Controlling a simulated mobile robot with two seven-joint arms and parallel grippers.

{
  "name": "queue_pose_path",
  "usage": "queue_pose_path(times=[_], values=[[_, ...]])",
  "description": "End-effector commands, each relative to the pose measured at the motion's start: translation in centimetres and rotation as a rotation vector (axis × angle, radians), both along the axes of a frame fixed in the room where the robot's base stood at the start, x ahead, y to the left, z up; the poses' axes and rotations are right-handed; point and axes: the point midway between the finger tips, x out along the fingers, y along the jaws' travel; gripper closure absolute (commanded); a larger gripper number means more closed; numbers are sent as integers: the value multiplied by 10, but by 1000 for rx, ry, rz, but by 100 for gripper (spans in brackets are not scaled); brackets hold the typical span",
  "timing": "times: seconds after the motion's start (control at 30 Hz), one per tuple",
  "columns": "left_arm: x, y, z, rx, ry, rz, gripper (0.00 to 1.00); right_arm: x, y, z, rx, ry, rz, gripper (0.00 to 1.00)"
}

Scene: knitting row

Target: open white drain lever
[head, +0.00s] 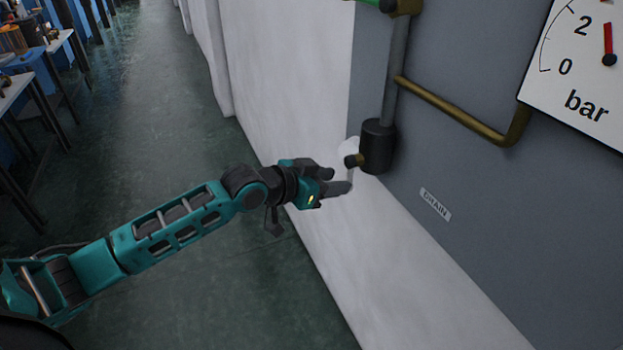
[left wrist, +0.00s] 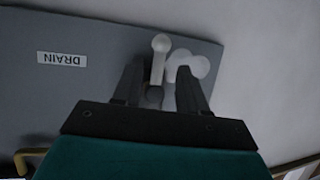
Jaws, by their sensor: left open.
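The white drain lever (head: 350,174) hangs down from a brass stub on a dark cylindrical valve body (head: 377,146) on the grey panel. In the left wrist view the lever (left wrist: 158,60) has a rounded end and lies between the two fingers of my left gripper (left wrist: 160,66). That gripper (head: 341,181) is open at the lever in the head view, its fingers partly covering the lever's lower part. I cannot tell whether a finger touches it. My right gripper is not in view.
A DRAIN label (head: 435,204) is on the panel (head: 460,150). A brass pipe (head: 455,107) and a bar gauge (head: 580,70) are to the upper right. A white rounded shape (left wrist: 192,64) lies behind the right finger. Open floor (head: 150,110) lies left of the wall.

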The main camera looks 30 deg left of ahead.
Motion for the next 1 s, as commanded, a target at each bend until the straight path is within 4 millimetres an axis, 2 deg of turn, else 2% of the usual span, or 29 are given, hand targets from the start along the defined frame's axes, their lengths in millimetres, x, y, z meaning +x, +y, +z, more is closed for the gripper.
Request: queue_pose_path(times=[0.1, 0.33, 1.0], values=[[-21, 10, 8, 3, 3, -2, 58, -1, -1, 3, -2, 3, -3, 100], [-43, 21, 18, 1, 4, -1, 58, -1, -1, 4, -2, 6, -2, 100], [-49, 23, 21, 0, 2, -1, 58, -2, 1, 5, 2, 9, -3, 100]])
